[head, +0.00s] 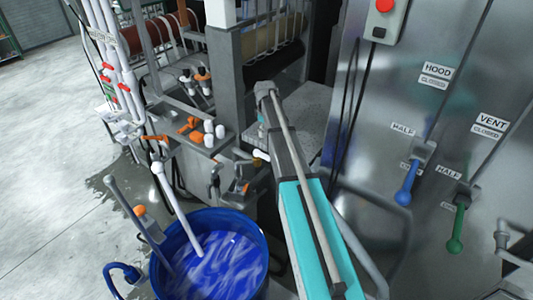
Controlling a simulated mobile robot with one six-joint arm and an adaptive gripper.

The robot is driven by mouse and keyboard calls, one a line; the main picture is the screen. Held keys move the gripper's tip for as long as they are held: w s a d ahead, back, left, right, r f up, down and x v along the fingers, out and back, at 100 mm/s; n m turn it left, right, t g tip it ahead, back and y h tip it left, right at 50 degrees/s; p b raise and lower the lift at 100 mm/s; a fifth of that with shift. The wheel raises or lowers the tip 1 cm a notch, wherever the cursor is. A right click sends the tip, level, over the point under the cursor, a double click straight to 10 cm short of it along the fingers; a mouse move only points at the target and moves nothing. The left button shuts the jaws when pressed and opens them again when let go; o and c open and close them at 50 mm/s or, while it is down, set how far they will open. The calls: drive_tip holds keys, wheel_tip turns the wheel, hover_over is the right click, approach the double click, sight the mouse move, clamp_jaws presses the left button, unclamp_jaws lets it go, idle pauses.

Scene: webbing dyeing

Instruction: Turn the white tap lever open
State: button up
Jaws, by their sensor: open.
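No clear white tap lever can be picked out. A small pale piece (262,155) shows just left of my arm, beside a dark grey fitting with an orange part (240,186); I cannot tell if it is the lever. My teal and grey arm reaches up from the bottom through the middle of the head view and covers what is behind it. I cannot make out my gripper's fingers anywhere; they may be hidden behind the arm.
A blue barrel (262,240) of blue liquid, with a white pole (177,208) in it, stands at the lower left. Blue (408,183) and green (459,228) levers stick out of the steel cabinet (370,120) on the right. Open floor (45,130) lies at the far left.

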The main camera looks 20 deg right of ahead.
sight(266, 155)
drive_tip(key=shift+f, duration=0.25)
wheel_tip(266, 155, down, 13)
drive_tip(key=b, duration=1.3)
drive_tip(key=shift+f+b, duration=0.15)
drive_tip(key=shift+b, duration=0.2)
clamp_jaws()
drive_tip(key=shift+d, duration=0.2)
drive_tip(key=shift+a, duration=0.15)
idle(0.4)
